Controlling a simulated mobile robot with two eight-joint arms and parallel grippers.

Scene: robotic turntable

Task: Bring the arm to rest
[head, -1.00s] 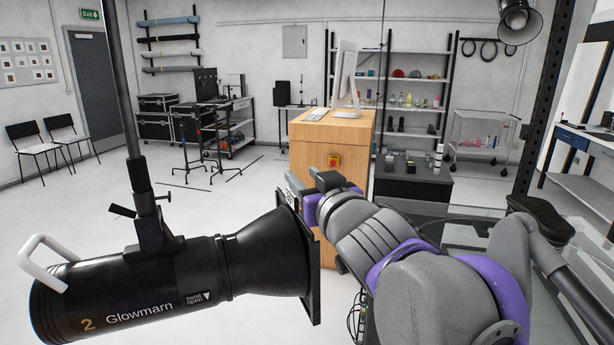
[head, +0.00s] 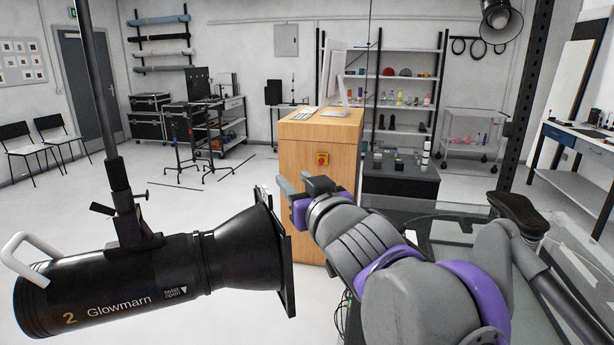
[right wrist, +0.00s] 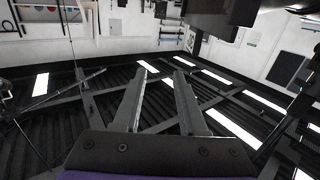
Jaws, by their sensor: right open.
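My right arm comes in from the lower right in the head view, grey with purple bands. Its right gripper (head: 300,186) is in front of the wooden cabinet, just right of the black lamp's front end, with a small gap between them. In the right wrist view the two fingers (right wrist: 158,95) stand apart with nothing between them, and they point up toward the dark ceiling with its bright light panels. My left gripper is in neither view.
A black stage lamp (head: 140,285) hangs on a pole at the left. A wooden cabinet (head: 305,215) with a red button and a monitor stands behind the gripper. A glass-topped table (head: 455,235) lies under my arm. Open floor (head: 185,205) shows at the left.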

